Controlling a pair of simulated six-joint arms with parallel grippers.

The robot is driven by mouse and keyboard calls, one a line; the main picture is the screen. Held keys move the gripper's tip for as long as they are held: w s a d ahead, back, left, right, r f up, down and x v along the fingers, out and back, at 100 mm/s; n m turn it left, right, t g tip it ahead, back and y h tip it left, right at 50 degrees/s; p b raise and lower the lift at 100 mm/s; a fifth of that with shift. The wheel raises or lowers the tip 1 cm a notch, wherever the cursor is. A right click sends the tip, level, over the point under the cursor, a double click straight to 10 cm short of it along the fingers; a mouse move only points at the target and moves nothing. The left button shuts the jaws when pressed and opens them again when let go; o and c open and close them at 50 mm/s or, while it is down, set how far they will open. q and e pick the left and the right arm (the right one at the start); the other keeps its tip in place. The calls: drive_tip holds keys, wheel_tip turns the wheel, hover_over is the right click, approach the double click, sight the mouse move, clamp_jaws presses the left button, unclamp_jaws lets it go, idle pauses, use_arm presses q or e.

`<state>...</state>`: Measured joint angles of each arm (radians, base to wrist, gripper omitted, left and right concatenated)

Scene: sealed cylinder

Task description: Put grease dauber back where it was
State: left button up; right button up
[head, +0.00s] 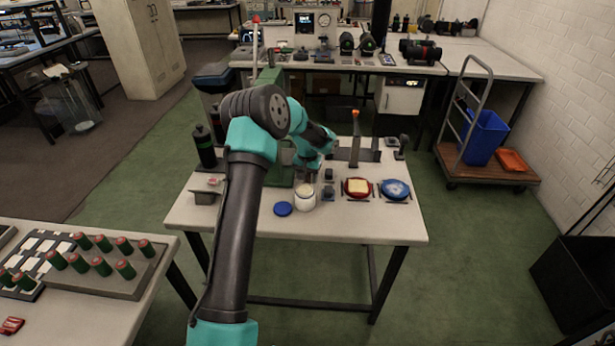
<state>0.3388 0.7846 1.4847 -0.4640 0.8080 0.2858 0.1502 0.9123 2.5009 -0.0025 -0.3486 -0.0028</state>
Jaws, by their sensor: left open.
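My left arm reaches in from the bottom over the small white table (370,232). Its gripper (308,177) points down, open, just behind and above a white open jar (304,199). A blue lid (283,209) lies flat to the left of the jar. I cannot make out the grease dauber for certain; small dark items stand right of the jar (328,192), and an upright grey piece with an orange tip (355,135) stands farther back. My right gripper is not in view.
A red dish with a yellow pad (358,187) and a blue dish (396,189) sit on the right of the table. A dark bottle (204,147) stands at its back left. Several green cylinders with red tops (103,266) stand on a tray lower left. The table's front strip is clear.

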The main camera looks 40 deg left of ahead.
use_arm(q)
drive_tip(key=shift+r, duration=0.15)
wheel_tip(320, 180, up, 12)
idle(0.6)
idle(0.5)
